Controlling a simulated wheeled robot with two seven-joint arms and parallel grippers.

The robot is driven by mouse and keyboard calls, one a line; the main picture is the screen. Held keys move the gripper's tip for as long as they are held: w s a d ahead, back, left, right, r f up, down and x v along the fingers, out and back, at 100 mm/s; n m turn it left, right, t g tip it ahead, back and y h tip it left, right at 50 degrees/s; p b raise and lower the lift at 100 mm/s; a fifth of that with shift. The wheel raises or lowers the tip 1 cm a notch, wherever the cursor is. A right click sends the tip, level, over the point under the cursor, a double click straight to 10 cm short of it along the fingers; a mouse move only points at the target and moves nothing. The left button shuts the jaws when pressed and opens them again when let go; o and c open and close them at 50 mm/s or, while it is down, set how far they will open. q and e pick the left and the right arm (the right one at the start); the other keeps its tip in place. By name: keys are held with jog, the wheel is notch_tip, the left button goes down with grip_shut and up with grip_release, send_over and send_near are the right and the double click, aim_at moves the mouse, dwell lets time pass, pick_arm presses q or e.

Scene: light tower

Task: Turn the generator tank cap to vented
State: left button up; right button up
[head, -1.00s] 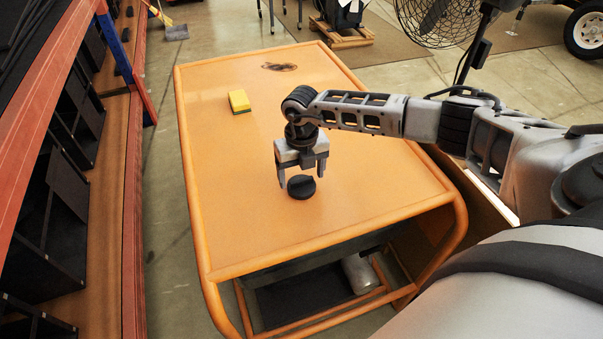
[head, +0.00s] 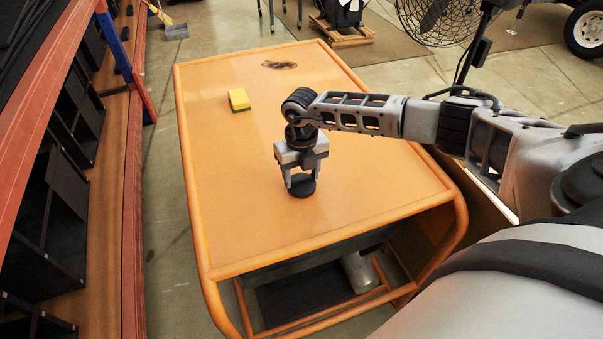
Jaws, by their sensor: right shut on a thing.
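The black round tank cap (head: 302,190) sits on the orange top of the generator (head: 240,160), near the middle of its front half. My right gripper (head: 302,183) points down over the cap, with its two fingers shut on the cap's raised grip. The fingers and gripper body hide part of the cap. I cannot make out any vent marking on it. My left gripper is not in view.
A yellow and green sponge (head: 239,100) lies on the generator top, behind and left of the cap. A dark stain (head: 279,66) marks the far end. Shelving with red-orange beams (head: 125,200) stands on the left. A fan (head: 440,20) stands behind.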

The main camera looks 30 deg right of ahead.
jog(key=n+b, duration=0.3)
jog(key=n, duration=0.2)
jog(key=shift+f+n, duration=0.1)
jog(key=shift+n, duration=0.2)
jog(key=shift+n+b, duration=0.45)
jog(key=shift+n, duration=0.55)
jog(key=n+b, duration=0.3)
jog(key=n, duration=0.3)
jog(key=shift+n+b, duration=0.5)
jog(key=shift+n, duration=0.3)
jog(key=shift+n+b, duration=0.3)
jog(key=shift+n, duration=0.4)
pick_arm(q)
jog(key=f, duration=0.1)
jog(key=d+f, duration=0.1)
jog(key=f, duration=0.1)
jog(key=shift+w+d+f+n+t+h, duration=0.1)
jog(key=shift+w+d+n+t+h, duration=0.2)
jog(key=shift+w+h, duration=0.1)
pick_arm(e)
jog(key=shift+n, duration=0.3)
jog(key=shift+r, duration=0.2)
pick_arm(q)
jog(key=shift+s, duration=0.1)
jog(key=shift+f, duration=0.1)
pick_arm(e)
jog(key=o, duration=1)
